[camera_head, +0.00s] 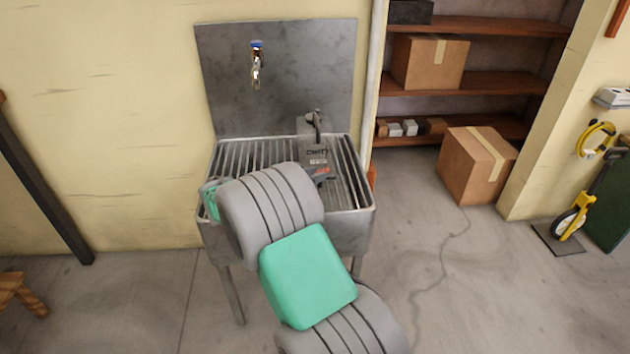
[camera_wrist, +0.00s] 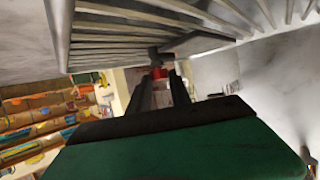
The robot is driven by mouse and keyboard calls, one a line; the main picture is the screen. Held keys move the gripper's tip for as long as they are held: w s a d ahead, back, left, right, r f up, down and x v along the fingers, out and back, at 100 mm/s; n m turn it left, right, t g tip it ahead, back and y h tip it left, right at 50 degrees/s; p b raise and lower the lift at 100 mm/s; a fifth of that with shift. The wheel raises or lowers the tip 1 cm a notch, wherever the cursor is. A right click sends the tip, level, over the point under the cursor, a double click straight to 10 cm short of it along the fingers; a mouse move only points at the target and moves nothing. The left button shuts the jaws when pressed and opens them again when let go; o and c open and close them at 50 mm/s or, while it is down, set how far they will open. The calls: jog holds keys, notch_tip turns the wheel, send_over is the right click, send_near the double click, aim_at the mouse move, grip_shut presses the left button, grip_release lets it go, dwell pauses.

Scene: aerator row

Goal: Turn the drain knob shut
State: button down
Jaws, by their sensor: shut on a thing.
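The drain knob shows in the wrist view as a small red piece (camera_wrist: 159,72) below a dark fitting. My gripper (camera_wrist: 162,82) is shut on it, with a dark finger on each side of the red. The fingers hide part of the knob, so I cannot tell its turn angle. In the head view the steel sink (camera_head: 366,205) stands against the wall, and my arm reaches over its front left. My gripper and the knob are hidden there behind my arm and the sink.
A grey device (camera_head: 314,155) sits on the sink's slatted grate. A tap (camera_head: 256,65) is on the steel backsplash (camera_head: 300,80). A cardboard box (camera_head: 476,165) stands on the floor by the shelves (camera_head: 480,84).

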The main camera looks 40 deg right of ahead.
jog(key=shift+f, duration=0.2)
dwell(0.3)
jog(key=c, duration=1.5)
grip_release()
jog(key=o, duration=0.3)
jog(key=shift+r, duration=0.1)
jog(key=shift+a, duration=0.1)
jog(key=p+v, duration=0.1)
jog(key=v, duration=0.6)
jog(key=shift+a+r+p, duration=0.2)
jog(key=shift+a+p, duration=0.05)
jog(key=shift+p, duration=0.05)
